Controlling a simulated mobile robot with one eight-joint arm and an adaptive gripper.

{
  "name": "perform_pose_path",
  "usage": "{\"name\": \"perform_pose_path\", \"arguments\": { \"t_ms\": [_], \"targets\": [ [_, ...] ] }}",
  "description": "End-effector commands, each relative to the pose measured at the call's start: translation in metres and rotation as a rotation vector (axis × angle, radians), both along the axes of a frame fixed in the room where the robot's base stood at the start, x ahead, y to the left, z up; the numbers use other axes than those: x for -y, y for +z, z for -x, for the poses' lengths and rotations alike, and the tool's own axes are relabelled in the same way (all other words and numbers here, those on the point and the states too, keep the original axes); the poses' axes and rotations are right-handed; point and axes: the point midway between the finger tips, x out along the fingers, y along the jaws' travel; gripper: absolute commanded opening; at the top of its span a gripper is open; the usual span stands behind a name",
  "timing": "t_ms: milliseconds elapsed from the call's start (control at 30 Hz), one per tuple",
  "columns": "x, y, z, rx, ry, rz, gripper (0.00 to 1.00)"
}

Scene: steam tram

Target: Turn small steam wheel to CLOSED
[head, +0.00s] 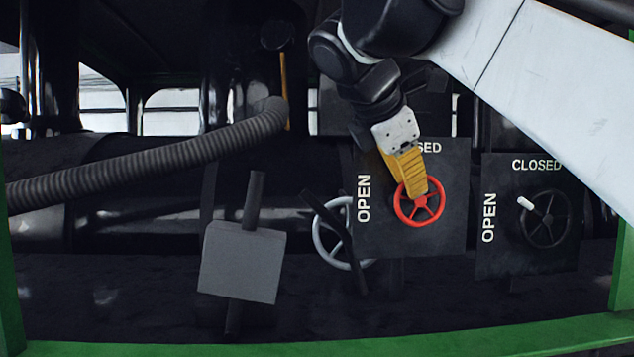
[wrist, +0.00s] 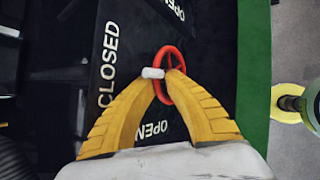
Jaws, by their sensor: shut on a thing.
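A small red wheel (head: 420,205) is mounted on a dark panel (head: 440,235) marked OPEN at its left and CLOSED at its top, the latter partly hidden by my gripper. My gripper (head: 417,192), with yellow fingers, reaches down onto the wheel's upper part. In the wrist view, the red wheel (wrist: 166,62) has a white handle (wrist: 153,73) on its left side, towards the CLOSED lettering. My gripper's fingertips (wrist: 163,76) are closed in at this handle. The exact contact between fingers and handle is partly hidden.
To the right is another panel (head: 500,255) with a black wheel (head: 547,232) and white handle. A larger grey wheel (head: 328,250) and a grey block on a rod (head: 240,270) stand to the left. A ribbed hose (head: 150,153) crosses at left. A green rail (head: 300,346) runs in front.

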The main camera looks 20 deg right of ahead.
Motion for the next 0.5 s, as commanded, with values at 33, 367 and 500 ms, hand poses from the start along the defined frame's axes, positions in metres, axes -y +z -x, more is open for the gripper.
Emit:
{"name": "perform_pose_path", "arguments": {
  "t_ms": [33,367,500],
  "targets": [
    [0.0028,0.0044,-0.0010,0.008,0.003,-0.003,0.00],
    [0.0033,0.0044,-0.0011,0.020,0.005,-0.045,0.00],
    [0.0032,0.0042,-0.0012,0.020,0.005,-0.045,0.00]
  ]
}}
